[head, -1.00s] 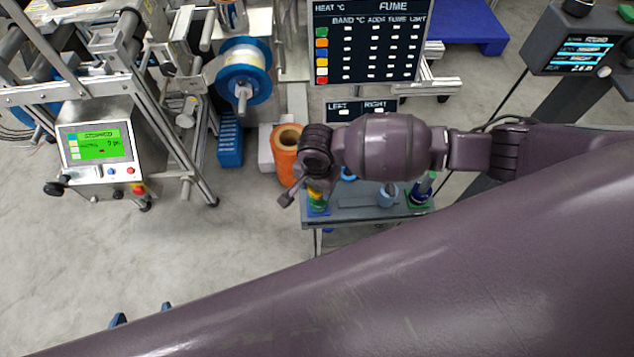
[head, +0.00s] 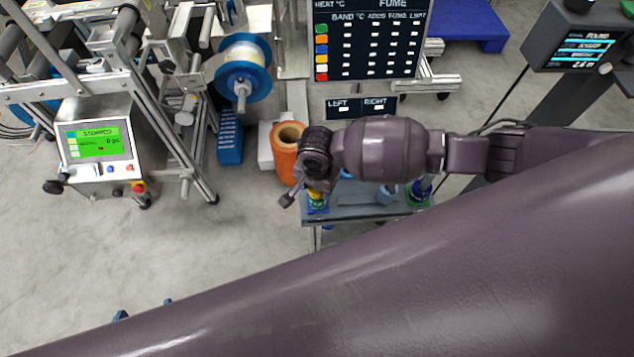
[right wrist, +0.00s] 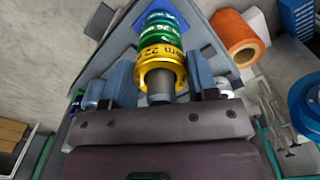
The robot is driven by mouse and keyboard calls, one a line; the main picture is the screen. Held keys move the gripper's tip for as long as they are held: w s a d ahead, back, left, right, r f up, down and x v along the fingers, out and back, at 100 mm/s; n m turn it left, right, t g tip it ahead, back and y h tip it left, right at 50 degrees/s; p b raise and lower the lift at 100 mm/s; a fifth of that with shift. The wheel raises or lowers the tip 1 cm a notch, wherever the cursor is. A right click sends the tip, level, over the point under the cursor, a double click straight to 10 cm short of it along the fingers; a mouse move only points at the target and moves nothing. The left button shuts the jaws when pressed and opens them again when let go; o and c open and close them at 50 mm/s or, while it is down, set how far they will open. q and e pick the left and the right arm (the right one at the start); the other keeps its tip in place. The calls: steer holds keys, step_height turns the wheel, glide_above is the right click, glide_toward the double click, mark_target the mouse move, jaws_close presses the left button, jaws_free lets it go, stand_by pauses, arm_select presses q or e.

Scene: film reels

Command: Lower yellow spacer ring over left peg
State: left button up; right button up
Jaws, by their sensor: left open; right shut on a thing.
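The yellow spacer ring (right wrist: 162,68) is held between the blue fingertips of my right gripper (right wrist: 160,78). The grey tip of the left peg (right wrist: 160,88) shows inside the ring, so the ring is around the peg. A green ring (right wrist: 160,40) and a blue ring (right wrist: 162,18) lie beyond it on the same peg. I cannot tell whether yellow touches green. In the head view, the right gripper (head: 308,190) mostly hides the yellow ring. Only the blue fingertips of my left gripper (head: 144,308) show, apart and empty, far from the bench, beyond my large arm link.
The grey bench (head: 350,211) also carries a right peg (head: 421,188), partly hidden by my arm, and a grey-blue cylinder (head: 387,194). An orange roll (head: 286,160) stands just left of the bench. A screen with coloured rows (head: 366,45) stands behind.

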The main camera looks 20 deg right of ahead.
arm_select(q)
steer(key=shift+a, duration=0.15)
arm_select(e)
steer(key=shift+f, duration=0.15)
steer(key=o, duration=1)
arm_select(q)
steer(key=shift+d, duration=0.2)
arm_select(e)
step_height(320, 180, up, 10)
steer(key=p, duration=0.3)
steer(key=shift+f, duration=0.15)
steer(key=shift+r, duration=0.5)
arm_select(q)
steer(key=shift+s+a+r, duration=0.35)
steer(key=shift+s+r, duration=0.25)
steer(key=shift+r, duration=0.25)
steer(key=shift+w+r, duration=0.1)
steer(key=shift+w, duration=0.1)
